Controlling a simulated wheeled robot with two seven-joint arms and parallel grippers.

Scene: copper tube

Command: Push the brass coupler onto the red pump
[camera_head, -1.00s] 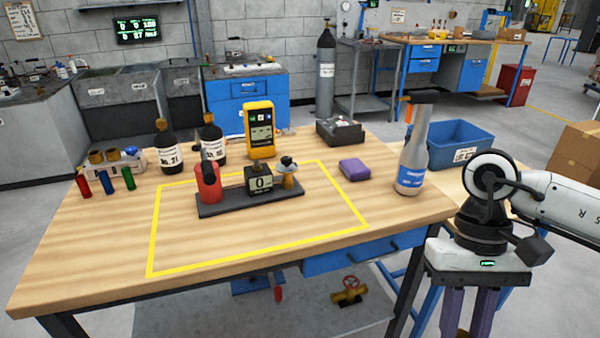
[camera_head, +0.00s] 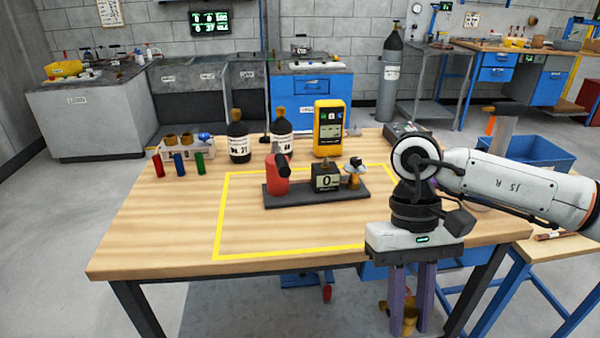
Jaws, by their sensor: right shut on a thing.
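The red pump (camera_head: 277,176), with a dark handle on top, stands upright at the left end of a dark base plate (camera_head: 300,200) on the wooden table. My right gripper (camera_head: 410,320) points down in front of the table's front edge, to the right of and nearer than the pump. Its purple fingers are shut on a small brass piece, seemingly the brass coupler (camera_head: 409,317), low between the fingertips and partly hidden. The coupler is well apart from the pump. My left gripper is not in view.
A black counter (camera_head: 326,180) and a brass fitting (camera_head: 354,176) share the base plate. Behind stand dark bottles (camera_head: 238,140) and a yellow meter (camera_head: 329,128). A rack (camera_head: 183,147) with coloured tubes is at left. The table (camera_head: 165,235) is clear in front.

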